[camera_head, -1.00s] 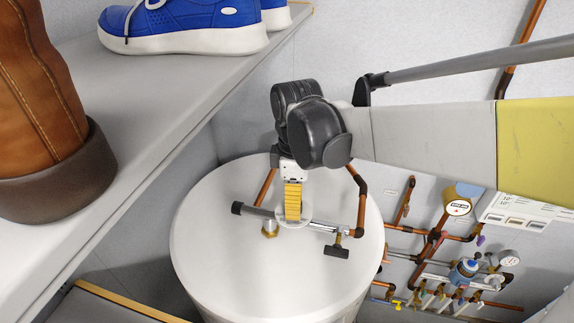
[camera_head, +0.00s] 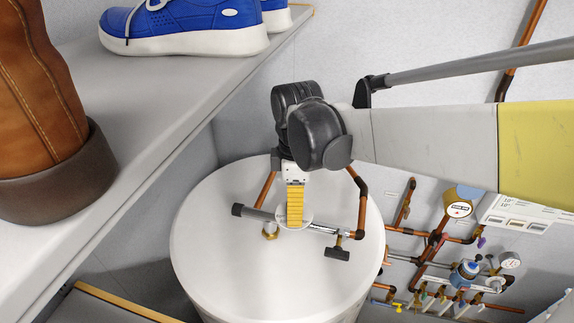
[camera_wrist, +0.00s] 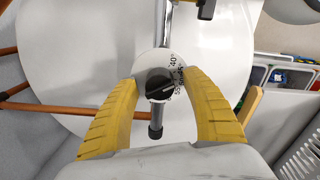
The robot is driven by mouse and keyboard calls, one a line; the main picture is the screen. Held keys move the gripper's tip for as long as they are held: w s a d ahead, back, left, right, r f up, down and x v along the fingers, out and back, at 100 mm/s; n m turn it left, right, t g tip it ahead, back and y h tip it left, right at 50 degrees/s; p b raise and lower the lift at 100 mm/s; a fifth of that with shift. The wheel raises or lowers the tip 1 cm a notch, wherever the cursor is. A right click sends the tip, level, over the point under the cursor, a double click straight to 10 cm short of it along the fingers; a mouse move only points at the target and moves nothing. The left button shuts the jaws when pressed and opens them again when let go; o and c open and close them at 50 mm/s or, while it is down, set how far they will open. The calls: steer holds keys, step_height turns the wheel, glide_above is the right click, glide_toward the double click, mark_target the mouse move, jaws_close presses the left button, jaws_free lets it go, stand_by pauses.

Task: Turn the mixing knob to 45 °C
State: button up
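The mixing knob (camera_wrist: 158,84) is a round black knob on a white numbered dial (camera_wrist: 150,64), seen in the wrist view. A light line on the knob slants to the upper right, toward the numbers; the exact reading is too small to tell. A 40 shows on the dial's upper right. My gripper (camera_wrist: 158,80) has its two yellow fingers on either side of the knob, with gaps visible between them and it. In the head view my gripper (camera_head: 295,218) points down at the mixer bar (camera_head: 262,215); its fingers hide the knob and part of the dial.
The bar runs across a white round tank (camera_head: 225,270), with copper pipes (camera_head: 362,205) and a black T-handle (camera_head: 337,253) at its right. A shelf (camera_head: 150,130) with a blue shoe (camera_head: 185,28) and brown boot (camera_head: 40,110) is at left. Wall piping and gauges (camera_head: 458,208) stand at right.

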steer(key=shift+r, duration=0.1)
step_height(320, 180, up, 12)
stand_by(0.5)
